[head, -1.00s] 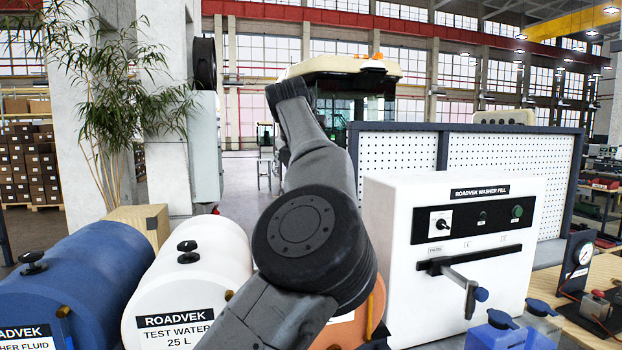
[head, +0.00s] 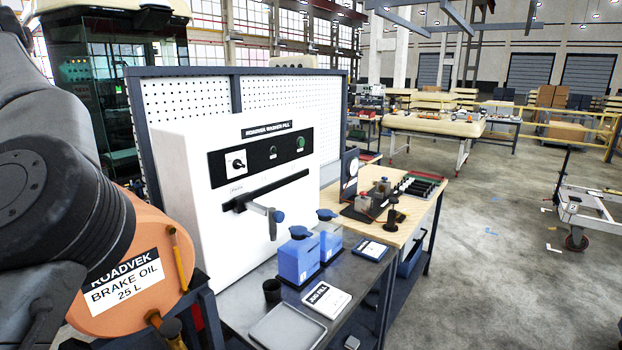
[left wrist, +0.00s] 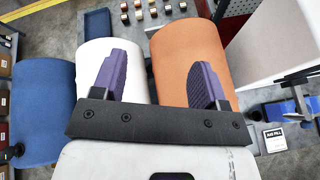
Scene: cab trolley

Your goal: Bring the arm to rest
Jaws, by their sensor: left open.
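My left arm fills the left edge of the head view; its gripper is outside that view. In the left wrist view my left gripper (left wrist: 162,88) is open, its two purple fingers wide apart with nothing between them. Beyond the fingers lie a white drum (left wrist: 92,60) and an orange drum (left wrist: 190,55), with a blue drum (left wrist: 42,110) to the left. The orange brake oil drum also shows in the head view (head: 120,312), partly hidden by my arm. My right gripper is not in view.
A white washer fill machine (head: 200,150) stands on the grey bench before a pegboard (head: 290,105). Blue bottles (head: 297,258), a black cup (head: 272,291) and a grey tray (head: 288,328) sit before it. A wooden bench (head: 405,228) adjoins. Open floor (head: 490,250) lies to the right.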

